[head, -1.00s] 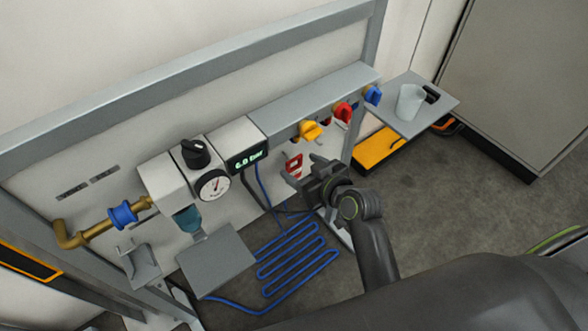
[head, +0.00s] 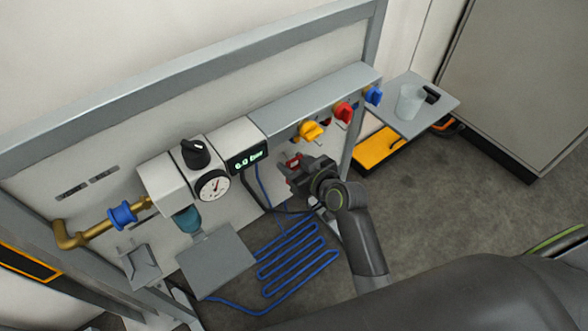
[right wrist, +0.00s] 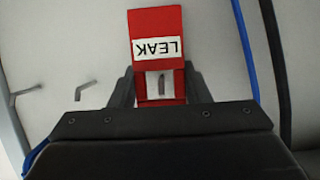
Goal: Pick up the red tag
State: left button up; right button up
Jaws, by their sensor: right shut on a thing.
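The red tag (right wrist: 158,30) has a white label reading LEAK, upside down in the right wrist view. My right gripper (right wrist: 160,88) is shut on the tag's lower part in that view, with a finger on each side. A hook end shows in the tag's pale slot, so the tag appears to be still at its hook. In the head view, the right gripper (head: 292,176) is against the panel below the yellow valve, and only a bit of the red tag (head: 294,160) shows past it. My left gripper is not in view.
Two empty hooks (right wrist: 85,88) stick out of the panel beside the tag. Blue hose (head: 290,250) coils below. Yellow (head: 310,131), red (head: 343,112) and blue (head: 373,95) valve handles are above. A shelf with a cup (head: 410,102) is at right.

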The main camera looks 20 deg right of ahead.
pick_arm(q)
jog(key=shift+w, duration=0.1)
pick_arm(e)
jog(key=shift+r, duration=0.1)
jog(key=shift+r, duration=0.2)
pick_arm(q)
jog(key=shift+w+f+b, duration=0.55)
jog(key=shift+b, duration=0.4)
pick_arm(e)
jog(key=s+d, duration=0.3)
jog(key=s, duration=0.5)
jog(key=s+d, duration=0.3)
jog(key=s, duration=0.6)
